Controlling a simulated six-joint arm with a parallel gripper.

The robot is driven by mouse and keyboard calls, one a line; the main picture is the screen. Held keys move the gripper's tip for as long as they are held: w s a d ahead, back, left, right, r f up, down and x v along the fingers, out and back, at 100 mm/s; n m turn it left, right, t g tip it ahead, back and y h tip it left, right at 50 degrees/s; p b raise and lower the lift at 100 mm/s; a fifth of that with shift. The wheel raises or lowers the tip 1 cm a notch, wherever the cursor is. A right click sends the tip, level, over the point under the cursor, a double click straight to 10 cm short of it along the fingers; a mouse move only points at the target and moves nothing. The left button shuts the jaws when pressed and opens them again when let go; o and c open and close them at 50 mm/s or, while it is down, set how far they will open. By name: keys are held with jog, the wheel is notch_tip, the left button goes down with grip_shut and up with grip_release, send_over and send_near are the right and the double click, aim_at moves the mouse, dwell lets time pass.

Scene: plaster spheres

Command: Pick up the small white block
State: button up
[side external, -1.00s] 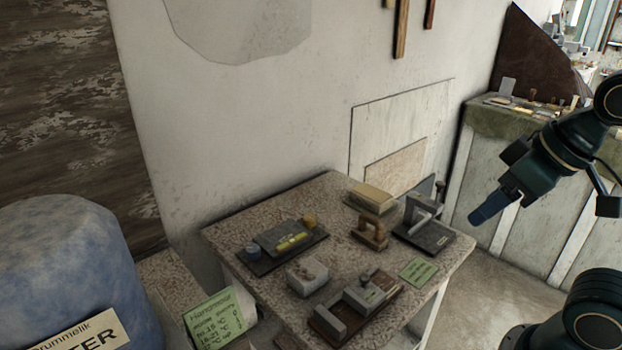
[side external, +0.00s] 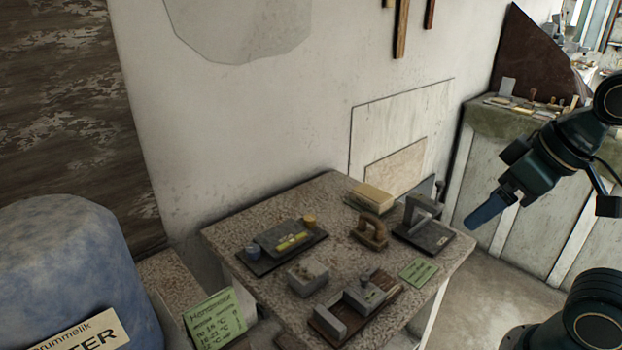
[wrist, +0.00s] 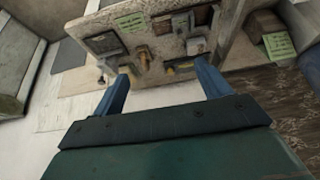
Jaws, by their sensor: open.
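A small pale grey-white block (side external: 307,275) with small marks or knobs on top sits on the speckled stone table, between a dark tray and a vise-like tool. What looks like the same block (wrist: 197,46) shows in the wrist view, beyond the right finger. My gripper (side external: 474,221) hangs in the air to the right of the table, well apart from the block. In the wrist view its two blue fingers are spread with nothing between them (wrist: 162,68).
Around the block are a dark tray with yellow sticks (side external: 285,246), a vise-like tool (side external: 352,305), a wooden-handled tool (side external: 370,231), a clamp on a dark base (side external: 424,230) and a green card (side external: 418,271). A wall stands behind the table (side external: 240,222). A blue drum (side external: 65,265) is at left.

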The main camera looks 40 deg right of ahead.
jog(key=w+a+f+m+g+y, duration=0.1)
jog(key=w+a+m+g+y, duration=0.2)
jog(key=w+m, duration=0.9)
jog(key=w+a+f+m+g, duration=0.1)
jog(key=w+a+f+m, duration=0.1)
jog(key=w+f, duration=0.4)
jog(key=w+a+f+m+g+y, duration=0.1)
jog(key=w+f+m, duration=0.3)
jog(key=w, duration=0.5)
jog(key=shift+a+f+g+y, duration=0.3)
jog(key=shift+a+f, duration=0.2)
jog(key=shift+f, duration=0.35)
jog(key=shift+f, duration=0.1)
send_near(308, 270)
jog(key=shift+x, duration=2.45)
jog(key=shift+a, duration=0.15)
jog(key=shift+x, duration=2.55)
